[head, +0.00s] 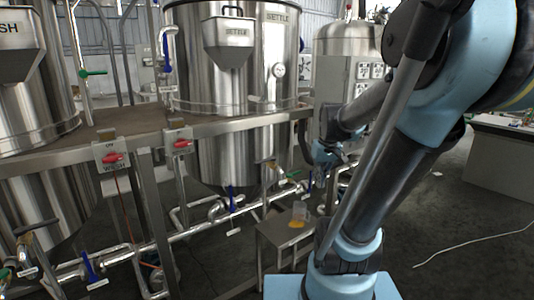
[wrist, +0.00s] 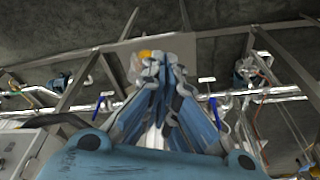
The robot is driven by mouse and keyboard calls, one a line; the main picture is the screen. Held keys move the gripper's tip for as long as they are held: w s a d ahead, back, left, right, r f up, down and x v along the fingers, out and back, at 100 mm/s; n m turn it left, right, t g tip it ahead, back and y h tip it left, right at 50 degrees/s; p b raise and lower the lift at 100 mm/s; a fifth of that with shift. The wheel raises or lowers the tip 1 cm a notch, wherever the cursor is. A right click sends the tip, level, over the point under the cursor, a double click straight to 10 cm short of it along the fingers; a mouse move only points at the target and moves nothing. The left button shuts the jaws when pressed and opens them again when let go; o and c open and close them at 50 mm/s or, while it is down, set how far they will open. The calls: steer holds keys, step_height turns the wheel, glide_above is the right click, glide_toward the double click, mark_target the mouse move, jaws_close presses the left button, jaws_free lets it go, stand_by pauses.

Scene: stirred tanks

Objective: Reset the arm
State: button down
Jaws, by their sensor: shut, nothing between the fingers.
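My arm rises from its light-blue base at the bottom of the head view, bends at the top right, and comes back down to the left. My gripper (head: 327,155) is at its end, in front of the settle tank's right side. In the wrist view my gripper (wrist: 160,65) has its blue and grey fingers drawn together, with nothing seen held between them. The fingertips are small and partly hidden in the head view.
The steel settle tank (head: 225,90) stands on a metal frame with pipes and blue-handled valves below. A clear jug (head: 299,214) with orange liquid stands on a low steel table (head: 270,236). Open floor lies at the right, before a pale counter (head: 502,155).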

steer(key=s+f+m, duration=0.2)
steer(key=s+f, duration=0.5)
steer(key=s, duration=0.6)
steer(key=shift+s+d+f+h, duration=0.15)
steer(key=shift+s+d+h, duration=0.05)
steer(key=shift+s+h, duration=0.2)
